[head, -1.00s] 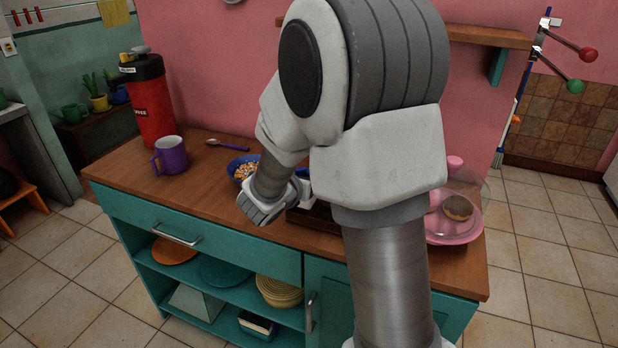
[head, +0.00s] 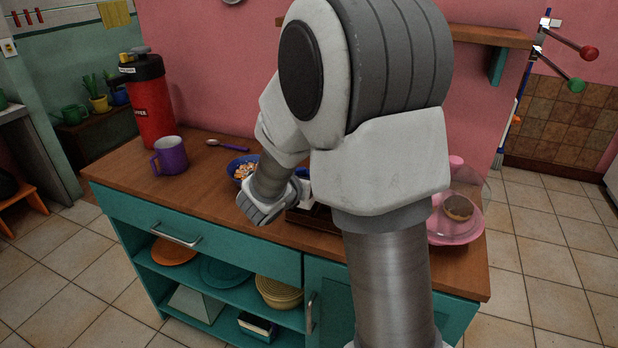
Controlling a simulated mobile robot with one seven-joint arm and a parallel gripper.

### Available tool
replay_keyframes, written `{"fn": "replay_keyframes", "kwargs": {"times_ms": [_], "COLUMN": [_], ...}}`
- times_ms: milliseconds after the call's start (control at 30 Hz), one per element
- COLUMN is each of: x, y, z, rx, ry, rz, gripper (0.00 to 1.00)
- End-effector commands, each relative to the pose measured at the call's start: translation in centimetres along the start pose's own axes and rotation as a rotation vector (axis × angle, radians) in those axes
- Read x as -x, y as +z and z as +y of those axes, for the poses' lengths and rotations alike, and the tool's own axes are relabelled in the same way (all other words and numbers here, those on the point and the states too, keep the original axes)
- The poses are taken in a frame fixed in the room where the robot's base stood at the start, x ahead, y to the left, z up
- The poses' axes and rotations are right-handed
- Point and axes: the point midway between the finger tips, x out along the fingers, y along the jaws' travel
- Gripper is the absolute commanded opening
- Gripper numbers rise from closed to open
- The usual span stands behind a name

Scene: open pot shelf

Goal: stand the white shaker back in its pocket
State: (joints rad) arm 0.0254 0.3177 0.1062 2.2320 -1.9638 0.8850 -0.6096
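My arm fills the middle of the head view and bends down to my wrist (head: 266,206) above the front of the counter. A small white shape (head: 305,190) shows just right of the wrist; I cannot tell whether it is part of my gripper or the white shaker. My gripper's fingers are hidden behind my arm, so their state does not show. A dark brown holder (head: 314,221) sits on the counter below and right of the wrist, mostly covered by my arm. Its pockets cannot be made out.
On the wooden counter (head: 125,168) stand a red flask (head: 152,108), a purple mug (head: 172,157), a spoon (head: 228,145) and a blue bowl of food (head: 240,168) close behind my wrist. A pink cake stand (head: 455,232) with a clear dome is at right. A shelf (head: 480,37) hangs above.

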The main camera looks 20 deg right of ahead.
Motion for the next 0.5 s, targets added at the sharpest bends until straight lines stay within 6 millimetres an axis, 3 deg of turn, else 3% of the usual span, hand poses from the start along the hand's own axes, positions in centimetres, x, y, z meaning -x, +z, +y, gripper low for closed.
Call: {"fn": "replay_keyframes", "kwargs": {"times_ms": [500], "x": [-0.25], "y": [-0.55], "z": [0.02], "rx": [-0.001], "ry": [0.000], "rz": [-0.001], "gripper": [0.00]}}
